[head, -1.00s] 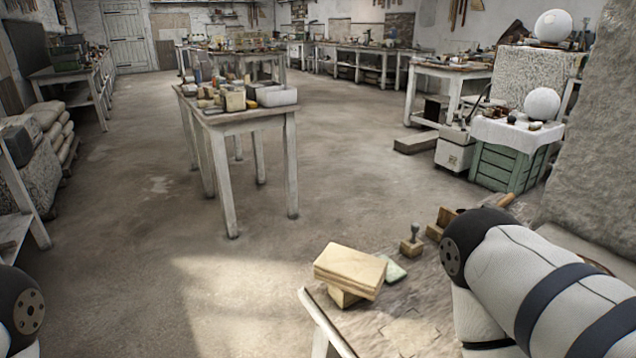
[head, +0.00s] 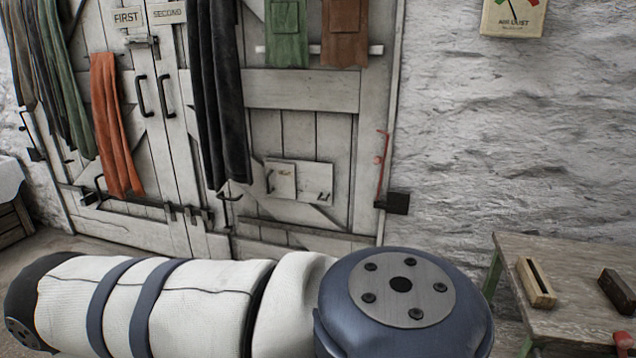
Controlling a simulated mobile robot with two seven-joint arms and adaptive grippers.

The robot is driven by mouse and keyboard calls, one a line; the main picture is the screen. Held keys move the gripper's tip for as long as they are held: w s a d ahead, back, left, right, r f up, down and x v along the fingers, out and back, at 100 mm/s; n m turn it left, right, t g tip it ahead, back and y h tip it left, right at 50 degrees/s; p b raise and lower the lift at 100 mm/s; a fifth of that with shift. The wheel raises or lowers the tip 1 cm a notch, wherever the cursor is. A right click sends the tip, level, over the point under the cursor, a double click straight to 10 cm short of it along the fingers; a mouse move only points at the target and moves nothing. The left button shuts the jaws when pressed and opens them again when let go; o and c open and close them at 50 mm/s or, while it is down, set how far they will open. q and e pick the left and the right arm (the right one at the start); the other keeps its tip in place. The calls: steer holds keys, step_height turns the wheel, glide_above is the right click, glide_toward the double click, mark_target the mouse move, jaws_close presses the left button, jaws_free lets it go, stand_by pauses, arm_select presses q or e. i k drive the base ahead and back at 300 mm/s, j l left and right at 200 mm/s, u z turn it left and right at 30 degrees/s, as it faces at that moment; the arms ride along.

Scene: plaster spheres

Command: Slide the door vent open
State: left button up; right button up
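A white plank double door (head: 300,90) fills the left and middle of the head view. I cannot tell whether the vent is open or shut. One of my arms lies across the bottom of the view, below and in front of the door. Neither gripper shows.
Orange (head: 116,120) and black (head: 219,90) cloths hang over the door. Signs reading FIRST (head: 127,16) and SECOND (head: 167,13) sit at its top. A wooden table (head: 565,262) with blocks stands at the right. A gauge (head: 513,17) hangs on the rough white wall.

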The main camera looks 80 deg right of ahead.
mark_target(280, 177)
steer(key=z, duration=2.4)
steer(key=i+l+z, duration=0.15)
steer(key=i, duration=0.4)
steer(key=i+j+z, duration=0.5)
steer(key=i+j, duration=0.8)
steer(key=j, duration=0.2)
steer(key=z, duration=0.05)
